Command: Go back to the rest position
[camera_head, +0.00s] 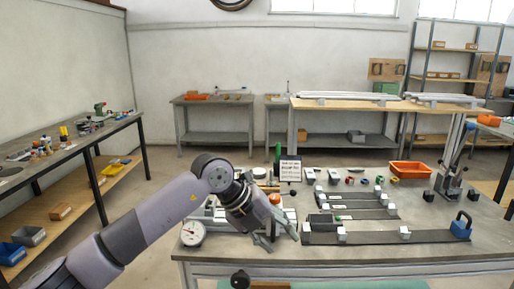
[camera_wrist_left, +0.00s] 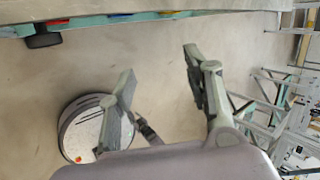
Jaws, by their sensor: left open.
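My left arm comes in from the left in the head view. My left gripper (camera_head: 277,238) is over the front left part of the workbench (camera_head: 225,270), fingers pointing down and to the right. It is open with nothing between its fingers. My right gripper is not in view.
A dial gauge (camera_head: 193,233) sits just left of my gripper. Dark rails with pale blocks (camera_head: 375,237) lie to its right, with a blue-handled block (camera_head: 461,225) at the end. An orange bin (camera_head: 411,169) stands behind. A side bench (camera_head: 70,140) lines the left wall.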

